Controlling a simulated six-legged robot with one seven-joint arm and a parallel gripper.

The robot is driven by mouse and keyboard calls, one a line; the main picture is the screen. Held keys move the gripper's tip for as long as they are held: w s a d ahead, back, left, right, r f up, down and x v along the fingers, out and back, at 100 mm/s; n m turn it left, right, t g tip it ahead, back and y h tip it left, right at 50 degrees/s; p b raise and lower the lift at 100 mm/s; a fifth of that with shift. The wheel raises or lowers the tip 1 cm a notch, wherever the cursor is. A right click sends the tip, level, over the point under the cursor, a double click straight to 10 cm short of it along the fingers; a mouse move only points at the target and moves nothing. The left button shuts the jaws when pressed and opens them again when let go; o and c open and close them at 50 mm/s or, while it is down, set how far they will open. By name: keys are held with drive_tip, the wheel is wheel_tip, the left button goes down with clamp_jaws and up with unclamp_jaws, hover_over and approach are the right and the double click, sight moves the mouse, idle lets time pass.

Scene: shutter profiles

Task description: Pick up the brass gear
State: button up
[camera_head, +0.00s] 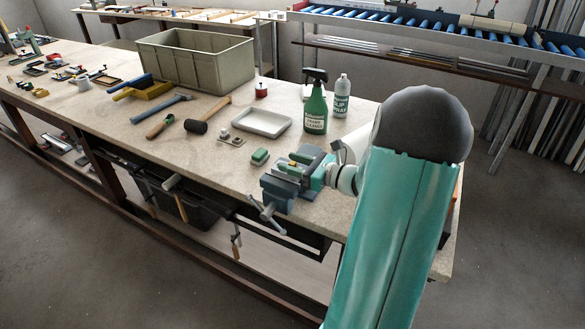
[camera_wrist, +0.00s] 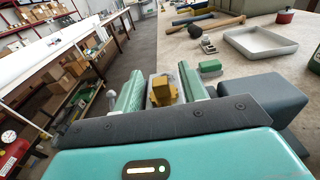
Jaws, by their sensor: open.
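A brass-yellow piece (camera_wrist: 163,90), which I take for the brass gear, sits between my gripper's fingers in the wrist view. Its teeth are not clear. A small yellow patch (camera_head: 293,164) shows at the vise in the head view; it is probably the same piece. My gripper (camera_wrist: 162,74) is open, with one green finger on each side of the piece. I cannot tell whether either finger touches it. In the head view my gripper (camera_head: 314,167) is beside the blue-grey vise (camera_head: 283,187), partly hidden by my arm.
A green block (camera_head: 260,156) lies left of the vise. Beyond are a white tray (camera_head: 262,123), a green spray bottle (camera_head: 315,105), a white bottle (camera_head: 341,97), a mallet (camera_head: 200,125) and a grey crate (camera_head: 195,62).

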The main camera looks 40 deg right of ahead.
drive_tip(key=shift+w+a, duration=0.1)
drive_tip(key=shift+w, duration=0.1)
clamp_jaws()
drive_tip(key=shift+r, duration=0.15)
